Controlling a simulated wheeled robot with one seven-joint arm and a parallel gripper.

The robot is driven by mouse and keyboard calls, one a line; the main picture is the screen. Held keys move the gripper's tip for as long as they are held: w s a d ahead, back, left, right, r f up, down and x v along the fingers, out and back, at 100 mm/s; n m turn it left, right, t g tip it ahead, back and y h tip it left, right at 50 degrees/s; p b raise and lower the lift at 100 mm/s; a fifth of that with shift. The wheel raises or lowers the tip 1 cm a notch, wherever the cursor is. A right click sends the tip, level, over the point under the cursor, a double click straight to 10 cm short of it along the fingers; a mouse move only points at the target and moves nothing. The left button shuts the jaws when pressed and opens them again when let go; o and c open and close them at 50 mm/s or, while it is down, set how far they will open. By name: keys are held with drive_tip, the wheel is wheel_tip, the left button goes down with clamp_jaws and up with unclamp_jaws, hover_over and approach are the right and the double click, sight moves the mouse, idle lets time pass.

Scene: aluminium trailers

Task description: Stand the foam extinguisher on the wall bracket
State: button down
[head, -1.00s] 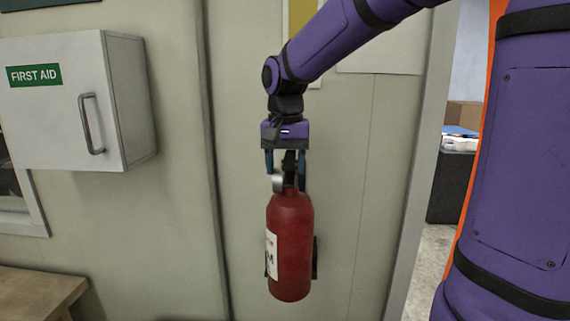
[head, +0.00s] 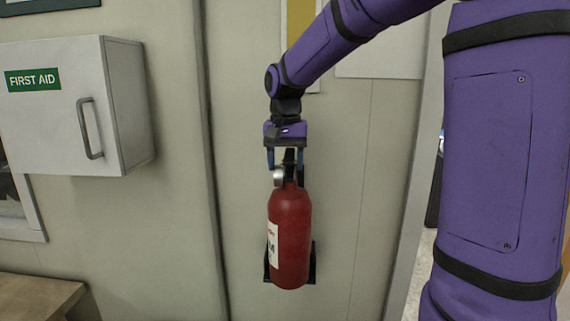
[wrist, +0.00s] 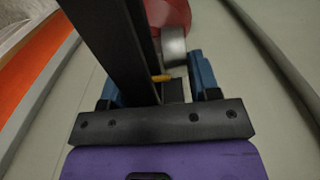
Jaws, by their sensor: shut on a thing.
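The red foam extinguisher (head: 290,235) hangs upright below my gripper (head: 285,160) in the head view, with a white label on its left side. My gripper is shut on the extinguisher's black top handle. The black wall bracket (head: 311,264) shows behind and beside the extinguisher's lower part. The extinguisher hides most of the bracket, and I cannot tell whether its base touches the bracket. In the wrist view, the blue fingers (wrist: 205,75) flank the dark handle, and the red body (wrist: 170,14) shows at the top edge.
A white first aid cabinet (head: 70,105) juts from the wall at the left. A wooden surface (head: 35,297) is at the lower left. A vertical wall seam runs left of the extinguisher. A doorway edge (head: 408,225) stands to the right, partly behind my arm.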

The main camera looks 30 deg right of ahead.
drive_tip(key=w+d, duration=0.3)
drive_tip(key=w, duration=0.2)
drive_tip(key=shift+d+f, duration=0.2)
drive_tip(key=shift+f, duration=0.25)
idle(0.4)
idle(0.3)
drive_tip(key=shift+c, duration=1.3)
unclamp_jaws()
wheel_tip(320, 180, up, 11)
drive_tip(key=shift+f, duration=0.15)
drive_tip(key=shift+s, duration=0.1)
